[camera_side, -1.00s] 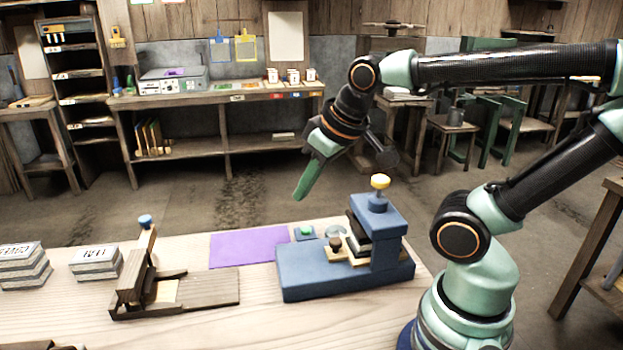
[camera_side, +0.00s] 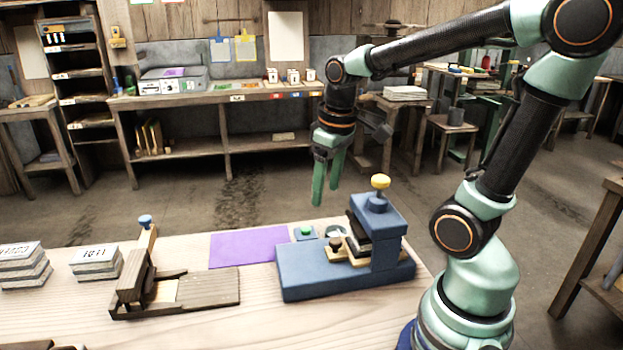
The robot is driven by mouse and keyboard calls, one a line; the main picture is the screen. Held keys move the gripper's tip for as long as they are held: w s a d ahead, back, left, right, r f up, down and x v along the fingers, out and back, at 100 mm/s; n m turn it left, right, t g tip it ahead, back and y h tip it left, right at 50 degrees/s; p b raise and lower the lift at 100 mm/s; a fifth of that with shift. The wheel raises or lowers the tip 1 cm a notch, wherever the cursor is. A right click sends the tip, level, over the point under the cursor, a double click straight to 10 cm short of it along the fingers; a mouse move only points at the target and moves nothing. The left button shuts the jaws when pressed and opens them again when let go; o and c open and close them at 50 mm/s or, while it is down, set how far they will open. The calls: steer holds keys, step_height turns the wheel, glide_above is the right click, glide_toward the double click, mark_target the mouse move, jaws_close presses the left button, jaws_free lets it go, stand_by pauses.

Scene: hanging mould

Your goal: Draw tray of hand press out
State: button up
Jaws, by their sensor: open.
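The hand press (camera_side: 330,277) is blue with a yellow knob (camera_side: 380,182) on top and stands at the right end of the table. Its small tan wooden tray (camera_side: 348,261) sits on the blue base, partly under the dark pressing block (camera_side: 358,236). A small round brown knob (camera_side: 335,244) shows at the tray's left end. My gripper (camera_side: 326,196) is open and empty, pointing down above the tray's knob end, apart from it. The tray's inner end is hidden by the press.
A brown wooden device with a blue knob (camera_side: 145,221) stands left. Stacked blocks (camera_side: 95,262) are farther left.

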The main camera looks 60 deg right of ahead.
mark_target(335, 240)
steer(key=shift+g, duration=0.9)
steer(key=d+f, duration=0.1)
steer(key=f, duration=0.3)
steer(key=d+f, duration=0.1)
steer(key=f, duration=0.4)
steer(key=d+f, duration=0.1)
steer(key=f, duration=0.4)
steer(key=shift+s+d, duration=0.3)
jaws_close()
